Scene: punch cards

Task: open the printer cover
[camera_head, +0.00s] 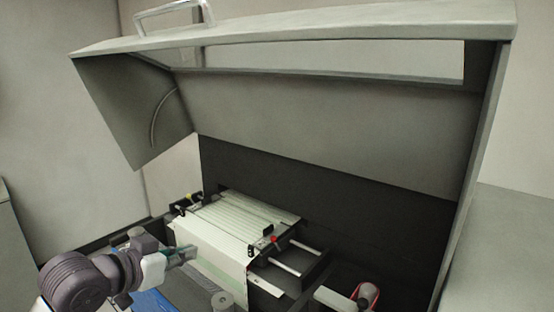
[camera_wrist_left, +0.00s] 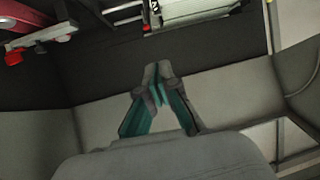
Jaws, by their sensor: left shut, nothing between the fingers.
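The grey printer cover (camera_head: 320,115) stands raised, tilted up over the printer bay, with a long window slot in its top panel. Its metal handle (camera_head: 172,12) is on the upper front edge at the top left. My left gripper (camera_head: 190,253) is at the lower left, above the front of the paper feed, below and apart from the cover and handle. Its teal-lined fingers meet at the tips in the left wrist view (camera_wrist_left: 158,70), shut and empty. My right gripper does not show.
Striped paper (camera_head: 232,225) lies in the feed mechanism, with black clamps and metal rods (camera_head: 295,258) beside it. A pale bar with a red-edged round part (camera_head: 366,295) is at the lower right. The dark bay wall (camera_head: 330,195) stands behind.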

